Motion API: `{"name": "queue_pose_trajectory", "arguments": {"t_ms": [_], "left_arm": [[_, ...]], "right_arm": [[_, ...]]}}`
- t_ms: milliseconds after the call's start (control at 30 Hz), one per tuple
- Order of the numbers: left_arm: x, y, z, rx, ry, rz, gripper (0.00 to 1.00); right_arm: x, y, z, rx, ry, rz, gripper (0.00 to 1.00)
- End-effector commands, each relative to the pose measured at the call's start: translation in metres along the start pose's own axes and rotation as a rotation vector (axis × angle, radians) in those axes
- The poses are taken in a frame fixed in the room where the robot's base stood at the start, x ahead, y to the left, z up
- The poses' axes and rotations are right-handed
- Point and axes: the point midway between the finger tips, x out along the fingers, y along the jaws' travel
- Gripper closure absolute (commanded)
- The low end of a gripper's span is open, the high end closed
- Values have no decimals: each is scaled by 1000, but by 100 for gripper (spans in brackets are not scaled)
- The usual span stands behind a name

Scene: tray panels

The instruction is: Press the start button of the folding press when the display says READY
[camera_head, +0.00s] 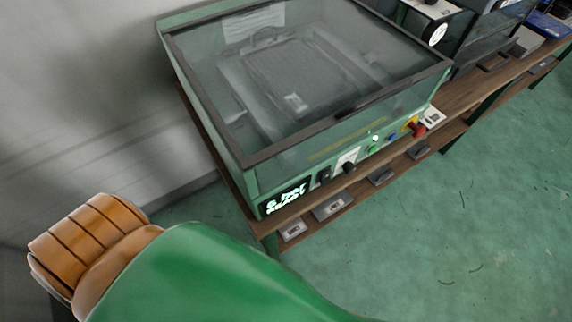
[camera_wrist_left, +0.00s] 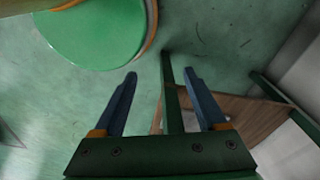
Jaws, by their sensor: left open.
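The folding press (camera_head: 250,176) is a green machine with a dark-framed clear lid, standing on a wooden bench. Its display (camera_head: 286,198) is lit and reads READY under a line that looks like "6 bar". Along the front panel are a black knob (camera_head: 348,167), a green button (camera_head: 372,148), a blue button (camera_head: 392,138) and a red stop knob (camera_head: 417,129) on yellow. No button label is readable. My left gripper (camera_wrist_left: 160,73) is open and empty in the left wrist view, above the floor and near a bench leg. The head view does not show it.
The wooden bench (camera_head: 470,98) runs on to the right, with more machines on it. Small grey boxes (camera_head: 333,207) sit on its lower shelf. A grey wall is close on the left. The green floor (camera_head: 460,220) in front is clear. My arm crosses the foreground.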

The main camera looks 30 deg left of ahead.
Motion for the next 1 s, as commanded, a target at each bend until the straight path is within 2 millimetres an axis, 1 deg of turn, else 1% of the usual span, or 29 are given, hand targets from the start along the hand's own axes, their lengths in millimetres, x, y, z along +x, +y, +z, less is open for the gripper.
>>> {"name": "queue_pose_trajectory", "arguments": {"t_ms": [33,67,100,167,200,267,300,1000], "left_arm": [[0,0,0,0,0,0,34],[0,0,0,0,0,0,42],[0,0,0,0,0,0,53],[0,0,0,0,0,0,69],[0,0,0,0,0,0,80],[0,0,0,0,0,0,96],[0,0,0,1,0,0,100],[0,0,0,1,0,0,100]], "right_arm": [[0,0,0,0,0,0,100],[0,0,0,0,0,0,100],[0,0,0,0,0,0,100],[0,0,0,0,0,0,100],[0,0,0,0,0,0,100],[0,0,0,0,0,0,100],[0,0,0,0,0,1,100],[0,2,0,0,-1,2,100]]}}
